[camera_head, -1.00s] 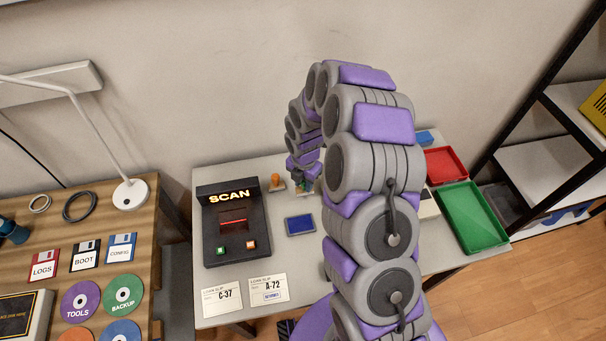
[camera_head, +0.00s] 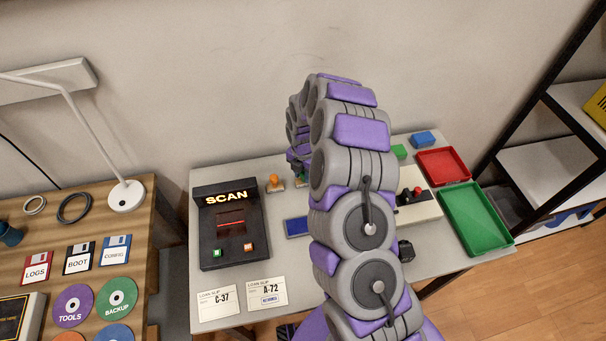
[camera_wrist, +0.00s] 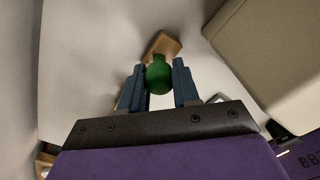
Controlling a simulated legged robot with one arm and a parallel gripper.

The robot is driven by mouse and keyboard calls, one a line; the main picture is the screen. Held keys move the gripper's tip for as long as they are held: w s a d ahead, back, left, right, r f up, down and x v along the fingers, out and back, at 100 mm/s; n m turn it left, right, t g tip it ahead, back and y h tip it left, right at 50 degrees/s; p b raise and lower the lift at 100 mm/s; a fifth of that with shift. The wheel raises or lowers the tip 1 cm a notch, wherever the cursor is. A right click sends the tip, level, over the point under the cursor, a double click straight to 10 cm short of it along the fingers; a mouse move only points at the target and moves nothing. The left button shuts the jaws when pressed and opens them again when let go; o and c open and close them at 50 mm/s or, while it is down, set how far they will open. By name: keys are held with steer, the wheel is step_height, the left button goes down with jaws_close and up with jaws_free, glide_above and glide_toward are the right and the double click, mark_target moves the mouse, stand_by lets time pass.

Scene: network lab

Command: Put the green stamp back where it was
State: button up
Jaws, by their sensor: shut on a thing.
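The green stamp (camera_wrist: 159,74) shows in the wrist view as a rounded green handle between the two blue fingers of my gripper (camera_wrist: 159,88), which is shut on it. A small tan wooden block (camera_wrist: 164,45) lies just beyond the stamp; I cannot tell whether they touch. In the head view my arm covers most of the gripper, close to the wall side of the table (camera_head: 240,172). An orange stamp (camera_head: 273,178) stands on a wooden holder to the left of it.
The SCAN device (camera_head: 228,228) and a blue ink pad (camera_head: 296,227) are left of my arm. A joystick box (camera_head: 425,209), a green block (camera_head: 399,151), a blue block (camera_head: 424,139), a red tray (camera_head: 443,167) and a green tray (camera_head: 476,217) are right. Two loan slips (camera_head: 267,292) lie in front.

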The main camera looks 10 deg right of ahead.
steer(key=o, duration=0.9)
steer(key=shift+c, duration=0.2)
steer(key=shift+r, duration=0.1)
step_height(320, 180, up, 11)
steer(key=p, duration=0.2)
steer(key=s+a+r+m, duration=0.3)
steer(key=s+r+m, duration=0.4)
steer(key=r, duration=0.4)
steer(key=s+d+r+m, duration=0.1)
steer(key=s+r+m, duration=0.2)
steer(key=s+m, duration=0.3)
steer(key=s+d+r+m+g, duration=0.1)
steer(key=s+r+m, duration=0.2)
steer(key=s, duration=1.4)
steer(key=s+d+r+m, duration=0.1)
steer(key=s+r+m, duration=0.2)
steer(key=s+m, duration=0.7)
steer(key=shift+s+m+g, duration=0.4)
steer(key=shift+s, duration=0.55)
steer(key=shift+d+r, duration=0.1)
